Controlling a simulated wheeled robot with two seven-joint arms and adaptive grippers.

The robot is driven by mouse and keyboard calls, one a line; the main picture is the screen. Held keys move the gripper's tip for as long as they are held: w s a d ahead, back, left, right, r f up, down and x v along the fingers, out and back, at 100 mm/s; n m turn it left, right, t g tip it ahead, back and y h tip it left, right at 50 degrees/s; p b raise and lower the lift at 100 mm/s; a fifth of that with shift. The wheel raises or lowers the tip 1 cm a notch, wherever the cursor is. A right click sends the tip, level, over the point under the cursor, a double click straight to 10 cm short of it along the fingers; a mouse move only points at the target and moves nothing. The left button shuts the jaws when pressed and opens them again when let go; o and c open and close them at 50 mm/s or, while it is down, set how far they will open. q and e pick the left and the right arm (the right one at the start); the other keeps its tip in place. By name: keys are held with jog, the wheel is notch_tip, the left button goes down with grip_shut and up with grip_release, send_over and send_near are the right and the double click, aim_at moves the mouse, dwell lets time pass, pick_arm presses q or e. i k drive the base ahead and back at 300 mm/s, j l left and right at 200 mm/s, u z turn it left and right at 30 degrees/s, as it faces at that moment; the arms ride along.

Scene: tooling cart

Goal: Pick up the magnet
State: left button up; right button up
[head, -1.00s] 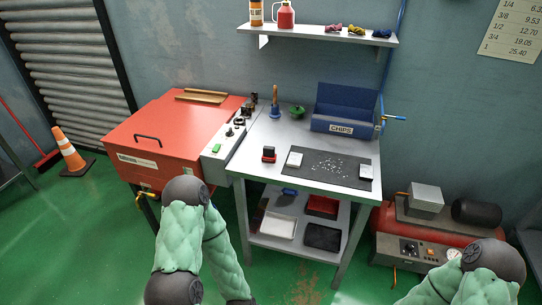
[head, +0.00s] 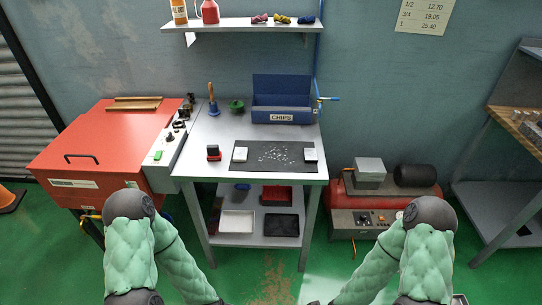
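A small red block with a black top (head: 213,152), which looks like the magnet, stands on the left front part of the grey workbench (head: 200,168). It is left of a dark mat (head: 275,170) that bears scattered metal chips. My green-sleeved arms come in at the lower left and lower right, with their forearms running down toward the bottom middle. Both grippers are below the picture's edge, so their fingers are hidden. Both arms are well short of the block.
Two pale blocks (head: 240,154) (head: 311,154) sit on the mat. A blue CHIPS bin (head: 283,112) stands behind it. A brush (head: 212,98) and a green object (head: 236,106) stand at the back left. A red machine (head: 95,155) adjoins the bench left; a compressor (head: 385,195) is right.

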aim_at(215, 154)
jog(key=i+j+z, duration=0.2)
jog(key=j, duration=0.3)
jog(key=i+j+z, duration=0.1)
jog(key=j+z, duration=0.15)
jog(key=j, duration=0.25)
jog(key=j+z, duration=0.2)
jog(key=j, duration=0.3)
jog(key=i, duration=0.05)
